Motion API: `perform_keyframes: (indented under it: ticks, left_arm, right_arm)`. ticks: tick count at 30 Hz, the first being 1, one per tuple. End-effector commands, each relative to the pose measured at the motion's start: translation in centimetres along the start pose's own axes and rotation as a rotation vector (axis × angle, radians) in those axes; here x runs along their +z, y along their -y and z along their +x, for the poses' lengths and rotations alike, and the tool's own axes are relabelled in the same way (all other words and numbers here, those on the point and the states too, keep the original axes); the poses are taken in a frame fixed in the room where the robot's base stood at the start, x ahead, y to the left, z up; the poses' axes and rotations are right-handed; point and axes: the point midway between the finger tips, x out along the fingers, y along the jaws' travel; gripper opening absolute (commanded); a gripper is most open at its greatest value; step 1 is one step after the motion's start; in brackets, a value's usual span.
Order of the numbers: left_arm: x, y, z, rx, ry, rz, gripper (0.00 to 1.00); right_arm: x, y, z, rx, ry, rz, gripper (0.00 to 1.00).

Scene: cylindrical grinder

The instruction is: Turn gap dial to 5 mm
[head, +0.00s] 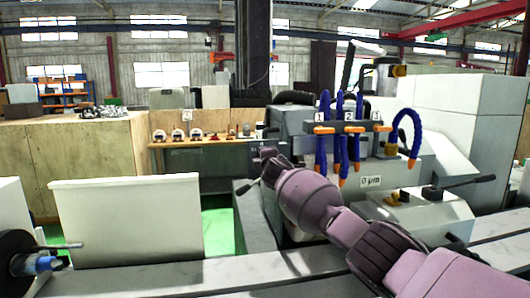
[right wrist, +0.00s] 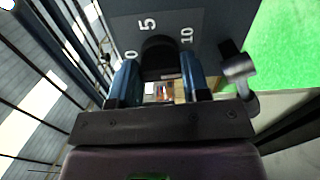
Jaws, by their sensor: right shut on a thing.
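The gap dial (right wrist: 158,52) is a black round knob on a dark panel (right wrist: 208,18) in the right wrist view. White marks 0, 5 and 10 are printed around it, with the 5 just above the knob. My right gripper (right wrist: 160,82) has its blue fingers on either side of the knob and is shut on it. I cannot make out a pointer on the knob. In the head view, my pink right arm reaches in from the lower right, and its wrist hides the dial. My left gripper is not in view.
A lever (head: 470,181) sticks out at the right. A white panel (head: 125,222) and a black round part (head: 14,262) are at the left.

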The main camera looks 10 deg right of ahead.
Motion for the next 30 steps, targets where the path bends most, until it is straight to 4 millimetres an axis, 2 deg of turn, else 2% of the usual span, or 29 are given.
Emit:
perform_keyframes:
  ticks: [6, 30]
  left_arm:
    - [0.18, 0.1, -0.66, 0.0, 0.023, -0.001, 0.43]
    - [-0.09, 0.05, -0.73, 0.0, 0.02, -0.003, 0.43]
  right_arm:
    - [0.08, -0.09, 0.02, -0.002, 0.001, -0.208, 0.19]
    - [0.02, -0.21, 0.01, 0.0, 0.002, -0.968, 0.19]
